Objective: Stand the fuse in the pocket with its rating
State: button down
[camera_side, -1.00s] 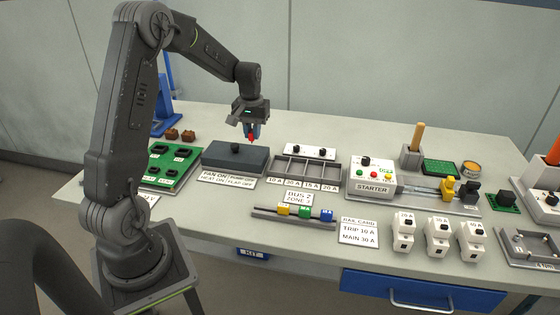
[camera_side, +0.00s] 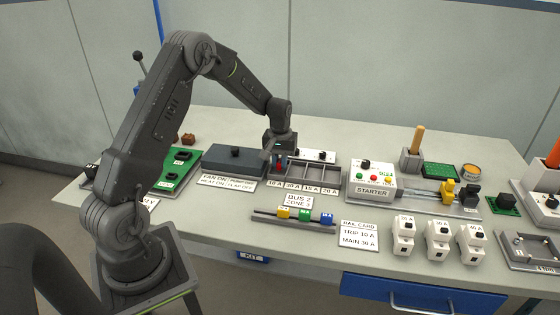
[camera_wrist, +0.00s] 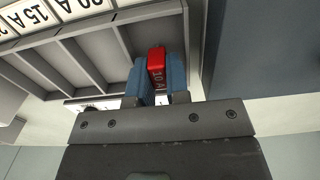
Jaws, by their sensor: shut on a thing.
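A red fuse marked 10 A (camera_wrist: 157,70) is between the blue jaws of my gripper (camera_wrist: 159,82). My gripper (camera_side: 279,162) is shut on it and points down at the left end of the grey pocket tray (camera_side: 338,170). In the wrist view the fuse overlaps the end pocket of the tray (camera_wrist: 62,42). I cannot tell how deep the fuse's lower end sits, or whether it touches the pocket floor.
A dark box (camera_side: 234,161) stands close to the left of the tray. A white panel with black knobs (camera_side: 318,155) is just behind the tray. The starter unit (camera_side: 371,180) is to the right. A rail with coloured blocks (camera_side: 293,217) lies in front.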

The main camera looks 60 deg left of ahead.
aim_at(280, 160)
jog(key=c, duration=1.4)
grip_release()
jog(key=shift+f, duration=0.15)
jog(key=s+d+r+m+t, duration=0.1)
jog(key=d+r, duration=0.2)
jog(key=r, duration=0.6)
jog(key=s+d+r+m, duration=0.1)
jog(key=d+r, duration=0.1)
jog(key=r, duration=0.7)
jog(key=s+d+r+m+t, duration=0.2)
jog(key=s+d+r, duration=0.4)
jog(key=s+d, duration=0.25)
jog(key=s+d+m+t, duration=0.1)
jog(key=s+d+m, duration=0.1)
jog(key=s+d, duration=0.2)
jog(key=s+d+m+t, duration=0.1)
jog(key=s+d+m, duration=0.2)
jog(key=s, duration=0.7)
jog(key=shift+d+f+t, duration=0.3)
jog(key=shift+d+f, duration=0.05)
jog(key=shift+d, duration=0.85)
